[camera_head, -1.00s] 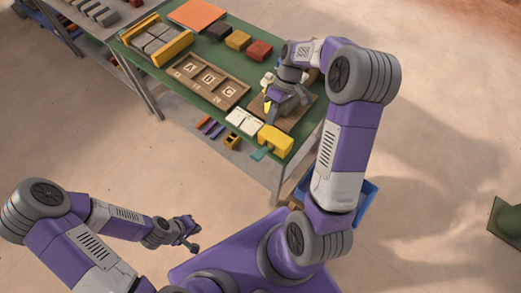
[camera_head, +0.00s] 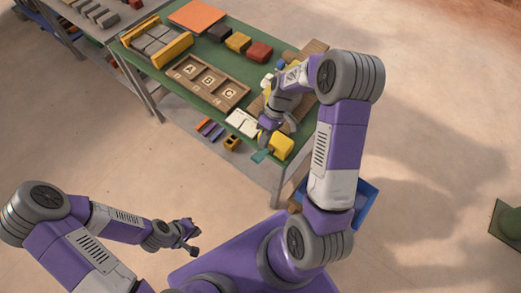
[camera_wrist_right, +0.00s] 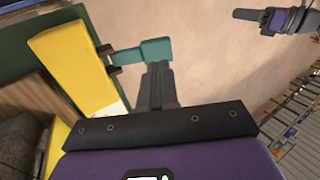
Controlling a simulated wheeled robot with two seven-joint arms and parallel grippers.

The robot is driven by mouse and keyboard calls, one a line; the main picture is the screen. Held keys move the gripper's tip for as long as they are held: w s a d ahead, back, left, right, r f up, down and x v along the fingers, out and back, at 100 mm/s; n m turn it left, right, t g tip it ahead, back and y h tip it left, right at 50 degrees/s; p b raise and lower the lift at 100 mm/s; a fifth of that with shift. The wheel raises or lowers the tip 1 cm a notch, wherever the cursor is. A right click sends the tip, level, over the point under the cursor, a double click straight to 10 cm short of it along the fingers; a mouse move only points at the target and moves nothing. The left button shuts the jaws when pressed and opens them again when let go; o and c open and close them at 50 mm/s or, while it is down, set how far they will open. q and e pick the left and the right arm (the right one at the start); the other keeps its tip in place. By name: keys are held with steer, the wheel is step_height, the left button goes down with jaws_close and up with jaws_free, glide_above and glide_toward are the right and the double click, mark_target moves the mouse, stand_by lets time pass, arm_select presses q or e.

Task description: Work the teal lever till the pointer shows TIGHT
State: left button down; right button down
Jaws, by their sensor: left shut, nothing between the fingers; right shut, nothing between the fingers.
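The teal lever (camera_head: 260,156) sticks out over the table's front edge, beside the yellow housing (camera_head: 283,147). In the right wrist view the lever (camera_wrist_right: 145,52) is a flat teal bar joined by dark brackets to the yellow housing (camera_wrist_right: 72,65). My right gripper (camera_head: 266,128) is shut and empty, close to the lever. In the wrist view its fingers (camera_wrist_right: 157,68) reach the lever's near side; I cannot tell whether they touch. My left gripper (camera_head: 192,242) is shut and empty, away from the table. I cannot make out the pointer or the TIGHT mark.
A white card (camera_head: 242,122) lies left of my right gripper. A wooden tray with lettered blocks (camera_head: 236,93) sits further left. Black, yellow and red blocks (camera_head: 259,52) stand at the back. A blue bin (camera_head: 364,200) is below the table's right end. The floor before the lever is clear.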

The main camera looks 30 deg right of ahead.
mark_target(258, 157)
arm_select(q)
steer(key=shift+f, duration=0.15)
arm_select(e)
steer(key=shift+x, duration=2.3)
arm_select(q)
steer(key=shift+d, duration=0.1)
arm_select(e)
steer(key=shift+a, duration=0.1)
